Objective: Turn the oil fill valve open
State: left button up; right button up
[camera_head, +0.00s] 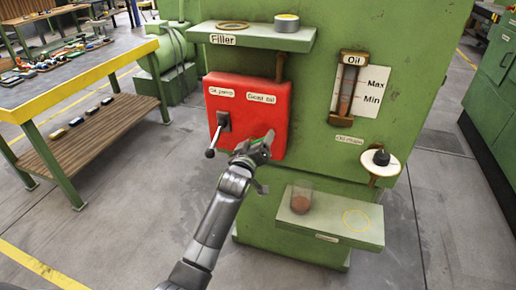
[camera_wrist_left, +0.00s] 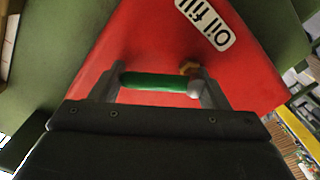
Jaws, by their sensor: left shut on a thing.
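The oil fill valve has a green lever handle (camera_wrist_left: 150,80) with a grey end and a brass stem (camera_wrist_left: 189,67) on a red panel (camera_head: 243,105). The "oil fill" label (camera_wrist_left: 207,21) is beside it in the wrist view. My left gripper (camera_head: 262,143) is at the panel's lower right in the head view and hides most of the valve. In the wrist view my left gripper (camera_wrist_left: 158,84) has its two fingers at the two ends of the green handle, shut on it. The handle lies nearly level across that picture. My right gripper is not in view.
A black lever (camera_head: 220,125) with a ball end is left of my gripper on the panel. The filler shelf (camera_head: 260,36) is above, and a lower shelf (camera_head: 330,232) holds a cup (camera_head: 301,199). The oil drain knob (camera_head: 381,158) and oil gauge (camera_head: 347,85) are right.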

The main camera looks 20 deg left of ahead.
aim_at(252, 130)
pick_arm(q)
jog(key=n, duration=0.2)
jog(key=a+n, duration=0.1)
jog(key=shift+r+n, duration=0.35)
jog(key=shift+n, duration=0.05)
jog(key=shift+a+r+n, duration=0.1)
jog(key=shift+a+n, duration=0.1)
jog(key=shift+n, duration=0.7)
jog(key=n, duration=0.1)
jog(key=a+n, duration=0.1)
jog(key=n, duration=0.1)
jog(key=shift+r+p, duration=0.1)
jog(key=shift+p, duration=0.2)
jog(key=shift+a+n, duration=0.2)
jog(key=shift+n, duration=0.9)
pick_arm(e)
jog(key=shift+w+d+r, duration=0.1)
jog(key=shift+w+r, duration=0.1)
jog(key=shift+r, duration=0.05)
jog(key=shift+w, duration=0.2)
pick_arm(q)
jog(key=o, duration=1.3)
